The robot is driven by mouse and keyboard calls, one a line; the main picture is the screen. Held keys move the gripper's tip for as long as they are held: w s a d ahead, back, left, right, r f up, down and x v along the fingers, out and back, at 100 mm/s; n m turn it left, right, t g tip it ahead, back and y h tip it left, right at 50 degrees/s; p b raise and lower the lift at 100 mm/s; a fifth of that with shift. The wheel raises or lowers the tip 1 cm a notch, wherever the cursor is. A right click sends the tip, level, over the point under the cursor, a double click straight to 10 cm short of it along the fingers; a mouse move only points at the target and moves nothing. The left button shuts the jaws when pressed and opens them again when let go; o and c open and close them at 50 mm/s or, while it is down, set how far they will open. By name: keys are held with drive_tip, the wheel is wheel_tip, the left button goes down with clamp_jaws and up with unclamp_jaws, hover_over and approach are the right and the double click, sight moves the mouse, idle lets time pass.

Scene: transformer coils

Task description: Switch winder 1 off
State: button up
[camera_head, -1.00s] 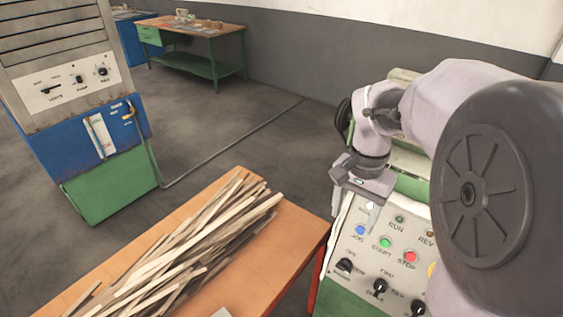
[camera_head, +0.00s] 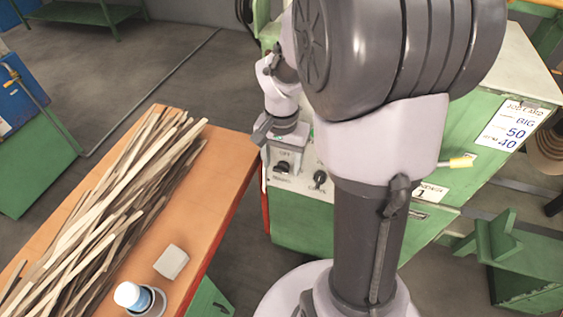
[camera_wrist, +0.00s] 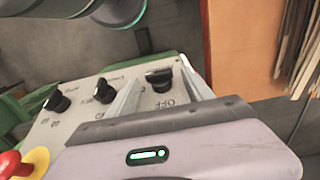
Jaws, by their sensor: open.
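Winder 1 (camera_head: 300,225) is the green machine with a pale control panel, partly hidden behind my arm. In the wrist view, its panel (camera_wrist: 75,120) appears upside down. A black rotary knob (camera_wrist: 160,78) with an OFF label shows between my open fingers; it also shows in the head view (camera_head: 283,167). Two more black knobs (camera_wrist: 103,92) (camera_wrist: 57,102) sit farther left in the wrist view. My gripper (camera_wrist: 161,80) is open and empty, its fingertips flanking the OFF knob in the picture. I cannot tell if they touch it.
A red and yellow button (camera_wrist: 22,165) is at the wrist view's lower left corner. An orange-topped table (camera_head: 222,165) with wooden strips (camera_head: 110,210), a pale block (camera_head: 171,262) and a white cup-like item (camera_head: 133,296) stands left of the panel. A job card (camera_head: 516,125) hangs on the machine.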

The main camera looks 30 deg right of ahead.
sight(273, 169)
clamp_jaws()
drive_tip(key=shift+r, duration=0.1)
